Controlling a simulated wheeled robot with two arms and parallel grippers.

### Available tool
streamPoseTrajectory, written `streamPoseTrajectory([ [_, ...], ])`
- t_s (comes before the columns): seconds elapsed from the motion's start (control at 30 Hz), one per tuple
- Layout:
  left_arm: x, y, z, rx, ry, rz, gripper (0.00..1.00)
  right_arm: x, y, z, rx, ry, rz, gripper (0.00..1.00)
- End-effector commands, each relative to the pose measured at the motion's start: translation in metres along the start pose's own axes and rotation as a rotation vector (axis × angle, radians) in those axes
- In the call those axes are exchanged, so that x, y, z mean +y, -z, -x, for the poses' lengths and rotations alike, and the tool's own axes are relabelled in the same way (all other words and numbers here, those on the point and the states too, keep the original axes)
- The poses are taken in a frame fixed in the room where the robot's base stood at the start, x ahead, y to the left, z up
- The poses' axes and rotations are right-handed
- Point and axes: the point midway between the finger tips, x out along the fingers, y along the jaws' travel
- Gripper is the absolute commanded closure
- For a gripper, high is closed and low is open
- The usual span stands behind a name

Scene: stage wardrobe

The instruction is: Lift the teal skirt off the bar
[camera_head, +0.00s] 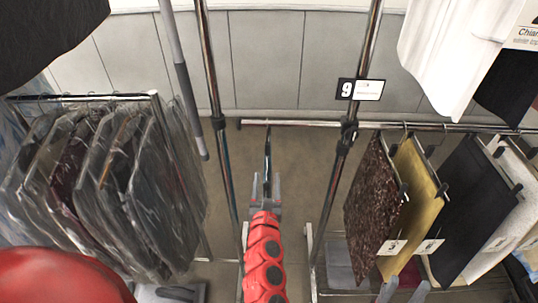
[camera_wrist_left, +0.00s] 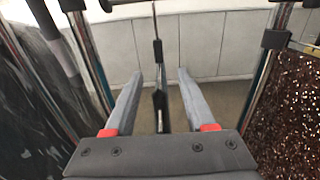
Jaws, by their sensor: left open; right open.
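A thin dark teal garment, seen nearly edge-on, looks like the teal skirt (camera_head: 268,150). It hangs from the chrome bar (camera_head: 300,123) in the middle of the head view. In the left wrist view the skirt (camera_wrist_left: 157,60) hangs upright from its hanger. My left gripper (camera_head: 266,177) is open, with its fingers spread on either side of the skirt's line. In the wrist view my left gripper (camera_wrist_left: 160,74) shows a gap on both sides of it. My right gripper (camera_head: 403,291) is open at the bottom edge, below the other hanging skirts. Its hold area looks empty.
A brown sequined skirt (camera_head: 372,195), a mustard skirt (camera_head: 415,195) and a dark navy one (camera_head: 468,200) hang at right. A rack of bagged garments (camera_head: 105,190) stands at left. Chrome posts (camera_head: 217,110) flank the middle. A number 9 tag (camera_head: 346,89) is on the right post.

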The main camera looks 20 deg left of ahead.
Motion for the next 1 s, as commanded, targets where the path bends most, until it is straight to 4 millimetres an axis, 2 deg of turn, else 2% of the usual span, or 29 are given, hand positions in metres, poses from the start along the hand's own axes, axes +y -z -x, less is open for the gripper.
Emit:
streamPoseTrajectory([
  [0.47, 0.001, 0.000, -0.064, -0.002, -0.003, -0.003, 0.45, 0.000, -0.001, 0.008, 0.000, 0.000, 0.000, 0.50],
  [0.7, 0.003, 0.002, -0.096, -0.003, -0.006, 0.000, 0.45, -0.002, -0.005, 0.029, 0.000, 0.000, 0.000, 0.50],
  [1.0, 0.002, 0.000, -0.124, -0.002, -0.004, -0.003, 0.45, -0.002, -0.006, 0.036, 0.000, 0.000, 0.000, 0.50],
])
